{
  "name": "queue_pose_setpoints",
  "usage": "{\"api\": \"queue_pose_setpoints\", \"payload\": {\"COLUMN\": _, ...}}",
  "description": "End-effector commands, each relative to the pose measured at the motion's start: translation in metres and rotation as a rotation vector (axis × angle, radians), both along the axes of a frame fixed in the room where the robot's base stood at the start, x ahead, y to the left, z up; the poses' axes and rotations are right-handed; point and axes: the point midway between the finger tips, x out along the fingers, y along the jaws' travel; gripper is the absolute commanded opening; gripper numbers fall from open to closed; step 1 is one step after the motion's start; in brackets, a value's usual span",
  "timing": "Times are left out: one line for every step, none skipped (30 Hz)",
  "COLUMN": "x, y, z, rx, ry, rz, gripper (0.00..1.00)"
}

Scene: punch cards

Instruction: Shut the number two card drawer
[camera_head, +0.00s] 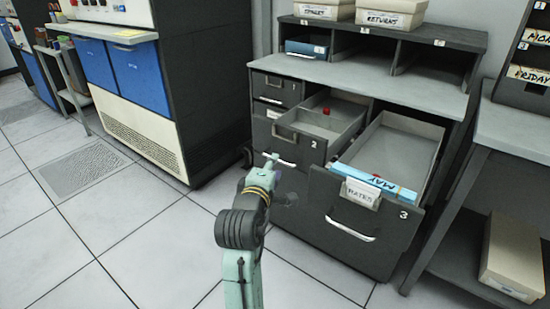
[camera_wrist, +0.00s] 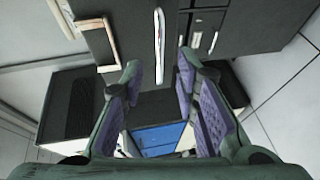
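The number two card drawer (camera_head: 302,151) stands pulled out of the grey cabinet in the head view, with a "2" on its front, a label holder and a pale handle. A small red thing lies inside it. My gripper (camera_head: 266,167) is close to the left end of its handle, seemingly in front of the drawer face; contact cannot be told. In the wrist view my gripper (camera_wrist: 160,66) has its two fingers spread apart with nothing between them. A silver handle (camera_wrist: 159,45) on a dark front lies beyond the fingertips; I cannot tell which drawer it belongs to.
The number three drawer (camera_head: 345,222) is pulled out further at the right, with a blue "MAY" divider (camera_head: 377,177). Upper-left drawers (camera_head: 275,90) look shut. A machine with blue panels (camera_head: 140,75) stands left. Tiled floor (camera_head: 150,245) is clear at the left front.

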Motion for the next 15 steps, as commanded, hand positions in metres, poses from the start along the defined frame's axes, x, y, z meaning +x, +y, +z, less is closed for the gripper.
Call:
{"api": "queue_pose_setpoints", "payload": {"x": 0.01, "y": -0.003, "z": -0.001, "rx": 0.0, "ry": 0.0, "rz": -0.002, "gripper": 0.28}}
{"api": "queue_pose_setpoints", "payload": {"x": 0.015, "y": -0.004, "z": -0.002, "rx": 0.0, "ry": 0.001, "rz": -0.001, "gripper": 0.28}}
{"api": "queue_pose_setpoints", "payload": {"x": 0.021, "y": -0.005, "z": -0.003, "rx": 0.0, "ry": 0.001, "rz": 0.0, "gripper": 0.28}}
{"api": "queue_pose_setpoints", "payload": {"x": 0.026, "y": -0.006, "z": -0.004, "rx": 0.001, "ry": 0.0, "rz": 0.0, "gripper": 0.28}}
{"api": "queue_pose_setpoints", "payload": {"x": 0.03, "y": -0.007, "z": -0.005, "rx": 0.001, "ry": 0.001, "rz": 0.0, "gripper": 0.28}}
{"api": "queue_pose_setpoints", "payload": {"x": 0.034, "y": -0.008, "z": -0.005, "rx": 0.001, "ry": 0.0, "rz": 0.0, "gripper": 0.28}}
{"api": "queue_pose_setpoints", "payload": {"x": 0.038, "y": -0.009, "z": -0.006, "rx": 0.0, "ry": 0.0, "rz": 0.0, "gripper": 0.28}}
{"api": "queue_pose_setpoints", "payload": {"x": 0.04, "y": -0.009, "z": -0.007, "rx": 0.0, "ry": 0.0, "rz": 0.0, "gripper": 0.28}}
{"api": "queue_pose_setpoints", "payload": {"x": 0.043, "y": -0.01, "z": -0.007, "rx": 0.0, "ry": 0.0, "rz": 0.0, "gripper": 0.28}}
{"api": "queue_pose_setpoints", "payload": {"x": 0.045, "y": -0.01, "z": -0.008, "rx": 0.0, "ry": 0.0, "rz": 0.0, "gripper": 0.28}}
{"api": "queue_pose_setpoints", "payload": {"x": 0.046, "y": -0.011, "z": -0.008, "rx": 0.0, "ry": 0.0, "rz": 0.0, "gripper": 0.28}}
{"api": "queue_pose_setpoints", "payload": {"x": 0.047, "y": -0.011, "z": -0.008, "rx": 0.0, "ry": -0.001, "rz": 0.001, "gripper": 0.28}}
{"api": "queue_pose_setpoints", "payload": {"x": 0.048, "y": -0.011, "z": -0.008, "rx": 0.0, "ry": -0.001, "rz": 0.001, "gripper": 0.28}}
{"api": "queue_pose_setpoints", "payload": {"x": 0.048, "y": -0.011, "z": -0.008, "rx": 0.001, "ry": -0.001, "rz": 0.001, "gripper": 0.28}}
{"api": "queue_pose_setpoints", "payload": {"x": 0.049, "y": -0.011, "z": -0.008, "rx": 0.001, "ry": -0.001, "rz": 0.001, "gripper": 0.28}}
